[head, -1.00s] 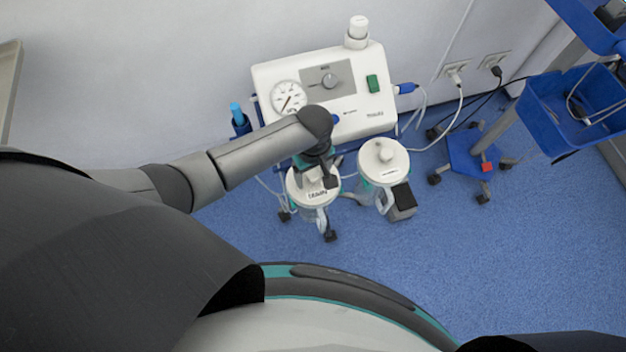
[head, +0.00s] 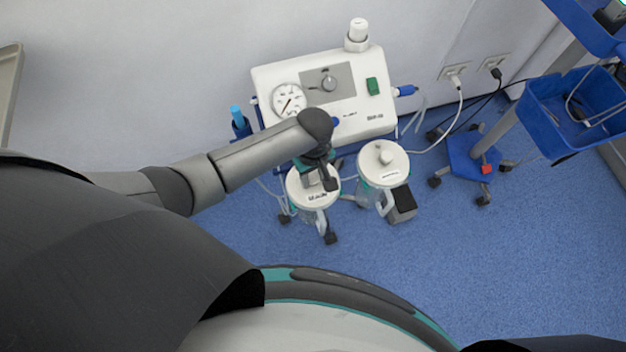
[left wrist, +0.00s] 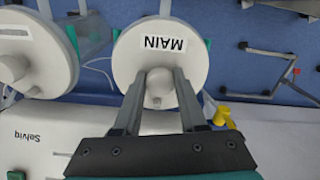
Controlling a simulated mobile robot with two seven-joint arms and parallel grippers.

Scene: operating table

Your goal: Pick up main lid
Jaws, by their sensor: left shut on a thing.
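The main lid is a round white lid with a central knob, labelled "MAIN" in the left wrist view (left wrist: 135,50). In the head view the main lid (head: 312,197) sits on the left canister of the suction unit, partly covered by my gripper. My left gripper (left wrist: 160,85) is shut on the lid's knob, with one finger on each side of it. In the head view my left gripper (head: 322,180) comes down onto the lid from above. Whether the lid is clear of its canister is hard to tell. My right gripper is not in view.
A second lidded canister (head: 384,163) stands close on the right. The white suction unit (head: 350,85) with gauge and dial is behind, against the wall. A blue-basket trolley (head: 568,105) stands at the right. Blue floor is open in front.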

